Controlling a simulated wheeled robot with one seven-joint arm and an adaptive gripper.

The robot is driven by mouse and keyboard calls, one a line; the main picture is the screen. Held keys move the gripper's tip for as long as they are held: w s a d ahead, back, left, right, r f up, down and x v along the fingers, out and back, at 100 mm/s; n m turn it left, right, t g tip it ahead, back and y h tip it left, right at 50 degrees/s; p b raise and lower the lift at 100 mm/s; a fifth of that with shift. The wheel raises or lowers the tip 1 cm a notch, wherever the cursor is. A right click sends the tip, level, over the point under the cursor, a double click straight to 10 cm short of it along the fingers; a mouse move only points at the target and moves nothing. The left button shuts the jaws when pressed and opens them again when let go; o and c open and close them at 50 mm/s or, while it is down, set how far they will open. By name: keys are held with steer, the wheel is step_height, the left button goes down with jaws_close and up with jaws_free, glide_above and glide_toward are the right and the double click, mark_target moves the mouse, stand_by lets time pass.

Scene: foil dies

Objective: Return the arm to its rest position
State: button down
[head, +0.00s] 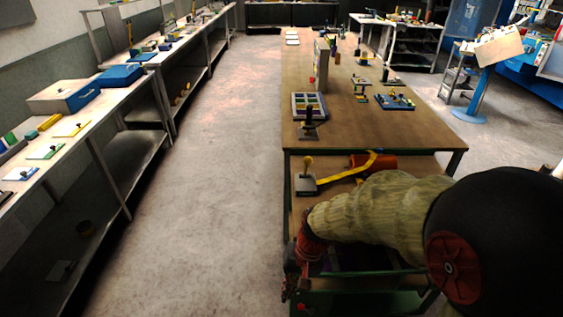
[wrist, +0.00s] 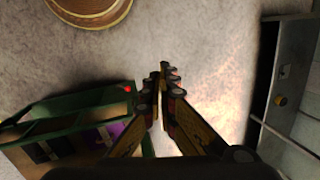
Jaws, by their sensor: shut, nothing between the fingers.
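My arm (head: 375,207), in a pale ribbed sleeve, reaches in from the right of the head view across a low green-framed cart (head: 370,302). My gripper (head: 291,288) hangs at the cart's left end, partly dark and small in that view. In the wrist view the two fingers of my gripper (wrist: 163,76) meet at their tips with nothing between them. The floor shows beyond the fingertips. The green frame of the cart (wrist: 85,92) lies just left of the fingers, with a purple item (wrist: 103,137) in it.
A long wooden table (head: 330,80) with fixtures stands ahead. A grey block with a yellow-knobbed lever (head: 305,182) and an orange roll (head: 372,161) are near my forearm. Shelving benches (head: 130,155) line the left. The floor aisle (head: 210,150) between is clear.

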steer(key=s+d+r+t+h, duration=0.1)
steer(key=s+d+r+t, duration=0.1)
steer(key=d+r, duration=0.3)
steer(key=s+d+r+t+h, duration=0.1)
steer(key=s+d+r+t, duration=0.1)
steer(key=s+d+r, duration=0.3)
steer(key=s+d+r+n+t, duration=0.1)
steer(key=s+d+r+t, duration=0.1)
steer(key=s+d+r, duration=0.2)
steer(key=d+r, duration=0.3)
steer(key=r, duration=0.5)
steer(key=shift+t+h, duration=0.3)
steer(key=shift+h, duration=0.1)
